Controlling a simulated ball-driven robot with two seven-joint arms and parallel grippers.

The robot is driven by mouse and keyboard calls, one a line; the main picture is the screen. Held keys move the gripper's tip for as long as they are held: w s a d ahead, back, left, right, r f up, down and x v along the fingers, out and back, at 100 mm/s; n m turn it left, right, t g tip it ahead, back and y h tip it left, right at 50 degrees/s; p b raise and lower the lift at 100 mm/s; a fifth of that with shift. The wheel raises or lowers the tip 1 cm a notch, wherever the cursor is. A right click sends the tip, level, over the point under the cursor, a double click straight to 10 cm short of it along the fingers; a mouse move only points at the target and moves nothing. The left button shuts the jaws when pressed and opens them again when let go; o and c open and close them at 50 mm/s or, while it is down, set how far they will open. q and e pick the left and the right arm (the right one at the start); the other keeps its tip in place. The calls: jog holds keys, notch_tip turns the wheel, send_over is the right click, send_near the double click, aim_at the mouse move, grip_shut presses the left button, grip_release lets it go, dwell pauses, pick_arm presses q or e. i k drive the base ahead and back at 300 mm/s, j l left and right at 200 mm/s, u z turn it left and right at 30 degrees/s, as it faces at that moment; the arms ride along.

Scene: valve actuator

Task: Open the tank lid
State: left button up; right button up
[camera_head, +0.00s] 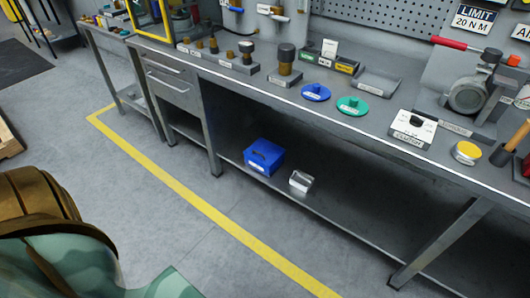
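I cannot make out a tank or a tank lid for certain. A blue round piece with a raised knob (316,92) and a green round piece with a raised knob (352,106) lie flat on the bench top, side by side and apart. They look like small lids or valve handles; I cannot tell which. Neither of my grippers is in view, and nothing in the picture touches either piece.
The long grey workbench (390,154) crosses the view under a pegboard. A control box with a dark knob (412,130) and a red-handled machine (468,95) stand at right. A blue bin (264,157) sits on the lower shelf.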

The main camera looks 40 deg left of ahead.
aim_at(266, 151)
jog(key=i+j, duration=0.3)
jog(key=j, duration=0.2)
jog(key=i+j, duration=0.35)
jog(key=j, duration=0.15)
jog(key=i+j, duration=0.3)
jog(key=j, duration=0.2)
jog(key=i+j, duration=0.65)
jog(key=j, duration=0.3)
jog(key=j+u, duration=0.05)
